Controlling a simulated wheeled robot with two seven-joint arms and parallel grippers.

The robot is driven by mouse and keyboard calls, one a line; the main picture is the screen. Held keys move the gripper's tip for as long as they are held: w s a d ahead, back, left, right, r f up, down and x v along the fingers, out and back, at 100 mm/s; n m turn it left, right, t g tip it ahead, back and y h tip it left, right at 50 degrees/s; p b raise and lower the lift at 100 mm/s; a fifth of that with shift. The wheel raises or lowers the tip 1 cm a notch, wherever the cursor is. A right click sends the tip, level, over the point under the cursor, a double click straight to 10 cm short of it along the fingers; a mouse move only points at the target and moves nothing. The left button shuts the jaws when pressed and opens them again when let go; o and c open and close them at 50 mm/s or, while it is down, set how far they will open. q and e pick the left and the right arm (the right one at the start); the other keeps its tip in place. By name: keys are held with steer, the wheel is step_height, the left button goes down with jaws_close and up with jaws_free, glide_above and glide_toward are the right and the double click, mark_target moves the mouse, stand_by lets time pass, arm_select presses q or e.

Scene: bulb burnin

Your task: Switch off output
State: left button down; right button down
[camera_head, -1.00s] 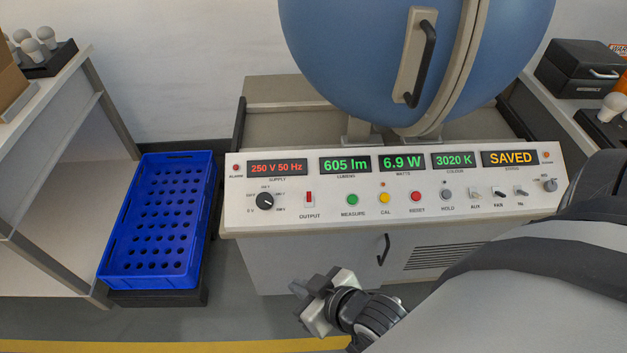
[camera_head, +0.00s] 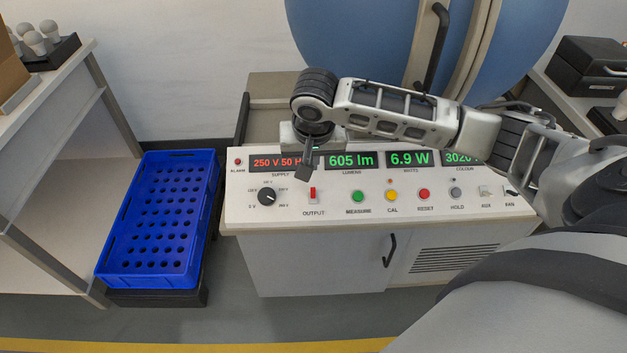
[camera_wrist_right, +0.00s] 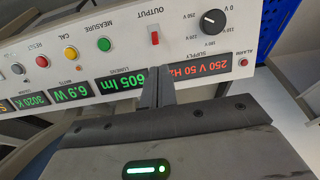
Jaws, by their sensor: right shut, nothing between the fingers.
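The red OUTPUT switch (camera_head: 313,194) is on the left part of the white control panel (camera_head: 330,215), between the supply dial (camera_head: 267,196) and the green MEASURE button. My right gripper (camera_head: 306,173) points down just above and behind the switch, apart from it. Its fingers are shut and empty. In the right wrist view the switch (camera_wrist_right: 155,38) lies a little beyond the shut fingertips (camera_wrist_right: 158,72). The displays read 250 V 50 Hz, 605 lm and 6.9 W. My left gripper does not show.
MEASURE (camera_head: 358,196), CAL (camera_head: 392,195) and RESET (camera_head: 424,194) buttons sit right of the switch. The blue sphere (camera_head: 370,45) stands behind the panel. A blue crate (camera_head: 110,250) stands on the left.

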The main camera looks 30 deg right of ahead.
mark_target(313, 193)
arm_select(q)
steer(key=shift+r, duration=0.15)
arm_select(e)
steer(key=shift+d+r, duration=0.25)
steer(key=shift+d, duration=0.1)
steer(key=shift+f, duration=0.1)
steer(key=b+x, duration=0.1)
steer(key=x, duration=0.7)
steer(key=shift+w+f, duration=0.15)
steer(key=shift+f, duration=0.2)
steer(key=shift+w+d+f, duration=0.15)
steer(key=shift+f, duration=0.35)
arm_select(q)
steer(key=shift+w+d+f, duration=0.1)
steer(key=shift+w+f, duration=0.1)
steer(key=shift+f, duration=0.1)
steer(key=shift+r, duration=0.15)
